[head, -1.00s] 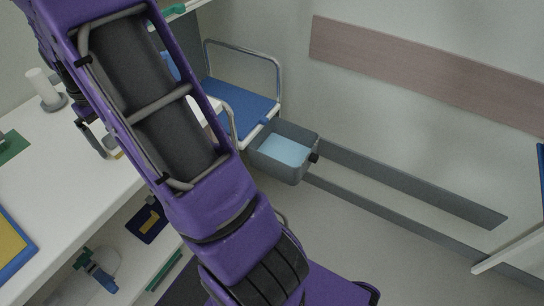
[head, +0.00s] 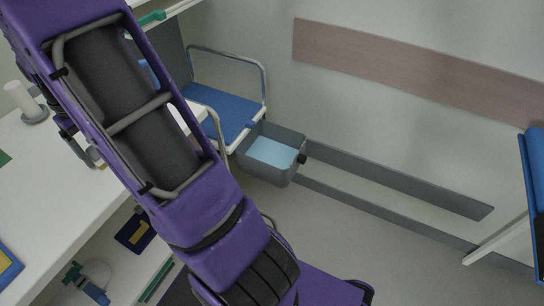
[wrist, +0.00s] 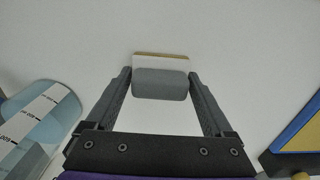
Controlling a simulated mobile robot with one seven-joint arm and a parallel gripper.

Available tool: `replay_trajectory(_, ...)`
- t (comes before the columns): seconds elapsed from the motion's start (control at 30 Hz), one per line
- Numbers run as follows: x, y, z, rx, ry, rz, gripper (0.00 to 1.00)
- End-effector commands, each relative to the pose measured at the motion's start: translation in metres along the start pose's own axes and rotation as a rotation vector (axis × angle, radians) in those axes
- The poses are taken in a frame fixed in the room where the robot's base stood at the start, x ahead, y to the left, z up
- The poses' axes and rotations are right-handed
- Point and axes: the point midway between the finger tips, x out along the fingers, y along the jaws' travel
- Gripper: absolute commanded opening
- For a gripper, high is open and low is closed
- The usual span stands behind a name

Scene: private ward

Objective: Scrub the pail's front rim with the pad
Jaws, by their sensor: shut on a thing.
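The pad (wrist: 160,83) is a grey block with a white and tan layer at its far side. My gripper (wrist: 160,90) is shut on it, one finger on each side, above a plain white surface in the wrist view. In the head view my purple arm hides most of the gripper at the left, over the white counter. A grey, box-shaped container, which seems to be the pail (head: 262,172), stands beyond my arm, near the wall. Light blue shows inside it. The pad is well apart from it.
A wall rail (head: 400,180) runs right of the pail. A measuring vessel (wrist: 45,112) is left in the wrist view.

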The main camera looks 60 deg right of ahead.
Motion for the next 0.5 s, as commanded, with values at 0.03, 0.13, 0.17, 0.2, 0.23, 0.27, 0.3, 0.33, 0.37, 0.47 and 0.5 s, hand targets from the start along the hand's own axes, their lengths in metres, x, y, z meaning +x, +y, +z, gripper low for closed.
replay_trajectory(0.03,-0.001,0.000,0.000,0.000,0.001,0.000,0.00)
replay_trajectory(0.13,-0.005,0.000,0.000,0.000,0.001,0.000,0.00)
replay_trajectory(0.17,-0.007,0.000,0.000,0.000,0.001,0.000,0.00)
replay_trajectory(0.2,-0.010,0.000,0.000,0.000,0.001,0.000,0.00)
replay_trajectory(0.23,-0.012,0.000,0.000,0.000,0.001,0.000,0.00)
replay_trajectory(0.27,-0.014,0.000,0.000,0.000,0.001,0.000,0.00)
replay_trajectory(0.3,-0.017,0.000,0.000,0.000,0.001,0.000,0.00)
replay_trajectory(0.33,-0.020,0.000,0.000,0.000,0.001,0.000,0.00)
replay_trajectory(0.37,-0.022,0.000,0.000,0.000,0.001,0.000,0.00)
replay_trajectory(0.47,-0.029,0.000,0.000,0.000,0.001,0.000,0.00)
replay_trajectory(0.5,-0.032,0.000,0.000,0.000,0.002,0.000,0.00)
